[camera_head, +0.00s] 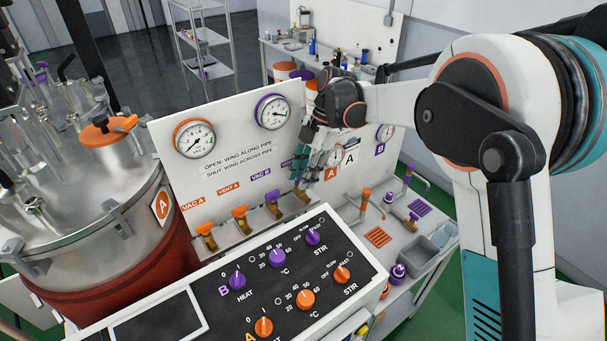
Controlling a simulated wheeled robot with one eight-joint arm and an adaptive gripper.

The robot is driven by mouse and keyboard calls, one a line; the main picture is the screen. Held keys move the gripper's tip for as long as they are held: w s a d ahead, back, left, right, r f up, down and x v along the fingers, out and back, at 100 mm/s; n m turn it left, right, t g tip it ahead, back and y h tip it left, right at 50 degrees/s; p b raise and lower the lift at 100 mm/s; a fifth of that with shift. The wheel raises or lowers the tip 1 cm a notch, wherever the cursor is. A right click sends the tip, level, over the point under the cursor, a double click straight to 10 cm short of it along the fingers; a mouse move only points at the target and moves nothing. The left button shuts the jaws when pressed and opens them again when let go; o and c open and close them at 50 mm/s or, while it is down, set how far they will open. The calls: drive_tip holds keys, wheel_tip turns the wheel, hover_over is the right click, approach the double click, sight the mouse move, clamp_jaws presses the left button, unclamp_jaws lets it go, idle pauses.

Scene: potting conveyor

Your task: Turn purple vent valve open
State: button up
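Four-way labelling on the white panel (225,140) runs VAC A, VENT A, VAC B and a purple label mostly hidden by my gripper. The valve at the right end of the row, in the purple vent position, shows only its brass body (303,194); its wing is hidden behind my fingers. My gripper (304,177) points down in front of the panel, with its fingertips at or just above this valve. I cannot tell whether the fingers touch or hold the wing. The purple VAC B valve (271,197) is just to the left.
Orange valves VENT A (240,213) and VAC A (205,229) stand further left. The black knob console (290,270) lies in front of the row. A steel vessel (100,215) is at left. Orange and purple stands and a grey tray (424,252) are at right.

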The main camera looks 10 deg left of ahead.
drive_tip(key=shift+c, duration=0.3)
clamp_jaws()
drive_tip(key=shift+m, duration=0.3)
drive_tip(key=m+t+y+b, duration=0.1)
drive_tip(key=m, duration=0.2)
drive_tip(key=shift+s+d, duration=0.1)
drive_tip(key=shift+s, duration=0.05)
drive_tip(key=m+t, duration=0.1)
drive_tip(key=m, duration=0.2)
drive_tip(key=shift+s+m+b, duration=0.1)
drive_tip(key=shift+m+b, duration=0.2)
drive_tip(key=shift+b, duration=0.1)
drive_tip(key=m+t, duration=0.2)
drive_tip(key=m, duration=0.3)
drive_tip(key=shift+s+b, duration=0.15)
drive_tip(key=shift+b, duration=0.25)
drive_tip(key=m+t, duration=0.1)
drive_tip(key=m, duration=0.1)
drive_tip(key=m+t, duration=0.1)
drive_tip(key=m, duration=0.2)
drive_tip(key=shift+h, duration=0.3)
drive_tip(key=shift+s+m, duration=0.1)
drive_tip(key=shift+m, duration=0.3)
